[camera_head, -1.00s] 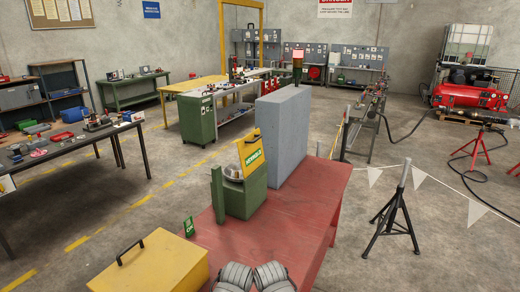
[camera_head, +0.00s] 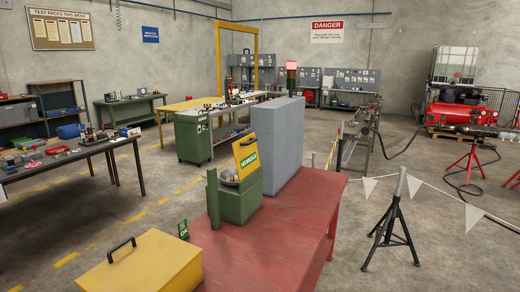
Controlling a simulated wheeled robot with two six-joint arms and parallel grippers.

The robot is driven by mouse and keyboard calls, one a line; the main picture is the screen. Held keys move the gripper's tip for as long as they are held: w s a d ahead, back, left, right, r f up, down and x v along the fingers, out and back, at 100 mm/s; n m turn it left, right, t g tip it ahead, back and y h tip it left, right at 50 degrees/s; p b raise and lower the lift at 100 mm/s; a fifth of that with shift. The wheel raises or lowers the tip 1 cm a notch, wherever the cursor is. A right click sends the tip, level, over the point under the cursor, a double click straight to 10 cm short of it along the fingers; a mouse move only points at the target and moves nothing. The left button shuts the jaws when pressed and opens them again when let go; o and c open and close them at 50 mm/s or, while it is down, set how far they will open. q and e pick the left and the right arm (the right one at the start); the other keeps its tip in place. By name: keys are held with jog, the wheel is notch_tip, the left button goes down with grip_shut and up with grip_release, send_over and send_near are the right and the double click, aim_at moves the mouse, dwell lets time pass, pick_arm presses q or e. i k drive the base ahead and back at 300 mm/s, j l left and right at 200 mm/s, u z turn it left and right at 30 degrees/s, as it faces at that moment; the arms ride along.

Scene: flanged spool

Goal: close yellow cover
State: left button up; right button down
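The yellow cover (camera_head: 247,152) with a green label stands raised and tilted above the green box (camera_head: 240,199) on the red table (camera_head: 285,238). The box's top is open, and a round metallic part (camera_head: 231,178) shows in it, partly hidden. A green post (camera_head: 213,198) stands at the box's left side. Neither of my grippers is in view.
A yellow case (camera_head: 145,268) with a black handle is at the front left. A small green sign (camera_head: 183,229) stands behind it. A tall grey block (camera_head: 284,146) stands behind the green box. The table's front right is bare. A black stand (camera_head: 393,230) is on the floor at right.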

aim_at(245, 151)
jog(key=k+u, duration=0.2)
jog(key=k, duration=0.25)
jog(key=u, duration=1.1)
jog(key=i+l, duration=0.1)
jog(key=l, duration=0.4)
jog(key=i+l, duration=0.15)
jog(key=l, duration=0.4)
jog(key=i+l, duration=0.1)
jog(key=l, duration=0.4)
jog(key=i+l, duration=0.1)
jog(key=l, duration=0.45)
jog(key=i+l, duration=0.15)
jog(key=l, duration=0.35)
jog(key=i+l, duration=0.1)
jog(key=l, duration=0.45)
jog(key=i+l, duration=0.1)
jog(key=l, duration=0.4)
jog(key=i+l, duration=0.15)
jog(key=l, duration=0.35)
